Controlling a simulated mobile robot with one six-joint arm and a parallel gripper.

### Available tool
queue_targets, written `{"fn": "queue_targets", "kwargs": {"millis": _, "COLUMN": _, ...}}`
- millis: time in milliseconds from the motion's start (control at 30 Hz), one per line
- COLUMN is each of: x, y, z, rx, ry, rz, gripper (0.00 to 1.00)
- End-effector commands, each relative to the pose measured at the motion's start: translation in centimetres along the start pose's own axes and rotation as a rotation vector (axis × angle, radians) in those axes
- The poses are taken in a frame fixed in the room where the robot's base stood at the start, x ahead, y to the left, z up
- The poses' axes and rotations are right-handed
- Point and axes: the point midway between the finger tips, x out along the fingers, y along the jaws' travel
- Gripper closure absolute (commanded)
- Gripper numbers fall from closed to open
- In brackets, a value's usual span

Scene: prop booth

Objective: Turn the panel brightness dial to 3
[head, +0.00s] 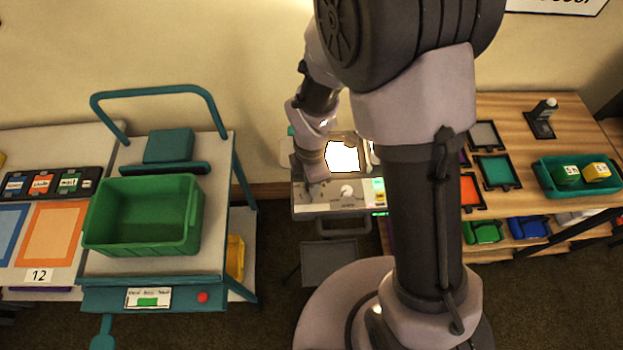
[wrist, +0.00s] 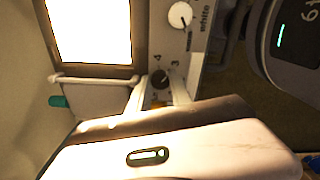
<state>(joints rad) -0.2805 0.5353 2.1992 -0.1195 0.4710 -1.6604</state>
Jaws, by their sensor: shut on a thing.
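The lit panel (head: 342,156) glows white on a small bench and also fills the upper left of the wrist view (wrist: 95,30). Beside it in the wrist view is a dark dial (wrist: 160,77) with the marks 4 and 3 printed near it. I cannot tell surely which mark its pointer faces. My gripper (wrist: 159,91) is shut on this dark dial, one pale finger on each side. A white dial (wrist: 180,15), with the word "white" beside it, is apart from my gripper; it also shows in the head view (head: 347,191). My wrist hides the dark dial in the head view.
A teal cart with a green bin (head: 143,218) stands to the left of the bench. A wooden table (head: 520,120) with coloured trays stands to the right. A grey stool (head: 330,258) is in front of the bench.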

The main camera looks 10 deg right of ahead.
Motion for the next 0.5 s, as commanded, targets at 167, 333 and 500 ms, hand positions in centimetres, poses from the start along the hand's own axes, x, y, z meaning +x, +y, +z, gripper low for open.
{"fn": "queue_targets", "kwargs": {"millis": 167, "x": 0.01, "y": -0.01, "z": -0.01, "rx": 0.0, "ry": 0.0, "rz": 0.0, "gripper": 0.53}}
{"fn": "queue_targets", "kwargs": {"millis": 333, "x": -0.01, "y": 0.06, "z": 0.0, "rx": 0.0, "ry": 0.0, "rz": 0.002, "gripper": 0.53}}
{"fn": "queue_targets", "kwargs": {"millis": 500, "x": -0.04, "y": 0.12, "z": 0.0, "rx": 0.0, "ry": 0.0, "rz": 0.003, "gripper": 0.53}}
